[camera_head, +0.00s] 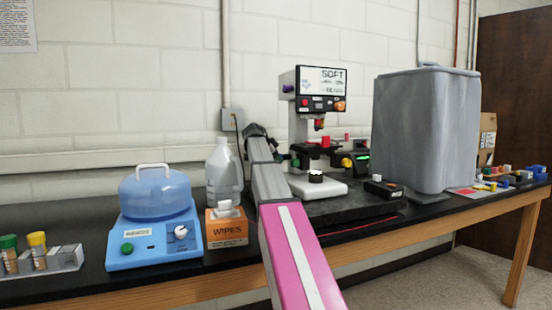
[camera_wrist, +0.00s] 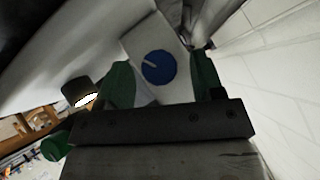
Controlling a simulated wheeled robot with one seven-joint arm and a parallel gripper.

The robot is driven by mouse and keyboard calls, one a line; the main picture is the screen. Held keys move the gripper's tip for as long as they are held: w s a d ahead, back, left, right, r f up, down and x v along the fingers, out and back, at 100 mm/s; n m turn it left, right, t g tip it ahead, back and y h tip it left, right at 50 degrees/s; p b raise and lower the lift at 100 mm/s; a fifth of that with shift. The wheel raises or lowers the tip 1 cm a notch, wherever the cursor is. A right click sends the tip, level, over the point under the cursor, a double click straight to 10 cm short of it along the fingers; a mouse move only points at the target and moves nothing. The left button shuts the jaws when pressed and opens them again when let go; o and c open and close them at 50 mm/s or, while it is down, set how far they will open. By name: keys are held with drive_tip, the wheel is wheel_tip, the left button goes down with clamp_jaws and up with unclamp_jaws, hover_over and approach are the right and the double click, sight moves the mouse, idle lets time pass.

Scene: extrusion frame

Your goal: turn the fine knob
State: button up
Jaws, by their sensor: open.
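In the wrist view a round blue knob (camera_wrist: 158,67) with a white pointer line sits on a pale panel. I cannot tell from a label whether it is the fine knob. My gripper (camera_wrist: 163,80) is open, with its green fingertips on either side of the knob; contact cannot be made out. In the head view the white instrument (camera_head: 306,125) with a lit screen stands behind my arm. A purple knob (camera_head: 288,88) shows on its upper left side. My gripper is not clear in that view.
A blue-lidded device (camera_head: 155,240), a wipes box (camera_head: 227,232) and a jug (camera_head: 223,175) stand left of my arm. A large grey covered block (camera_head: 425,130) stands right of the instrument. The pale block wall (camera_wrist: 280,75) is close on the wrist view's right.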

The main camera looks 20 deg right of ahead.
drive_tip(key=shift+d+f, duration=0.1)
drive_tip(key=shift+d, duration=0.05)
drive_tip(key=c, duration=0.9)
drive_tip(key=m+t+h, duration=0.1)
drive_tip(key=m+t, duration=0.3)
drive_tip(key=t, duration=0.1)
drive_tip(key=m+t+h, duration=0.1)
drive_tip(key=m+t, duration=0.1)
drive_tip(key=t, duration=0.1)
drive_tip(key=shift+s+f+h, duration=0.25)
drive_tip(key=shift+f+h, duration=0.05)
drive_tip(key=shift+f, duration=0.1)
idle(0.3)
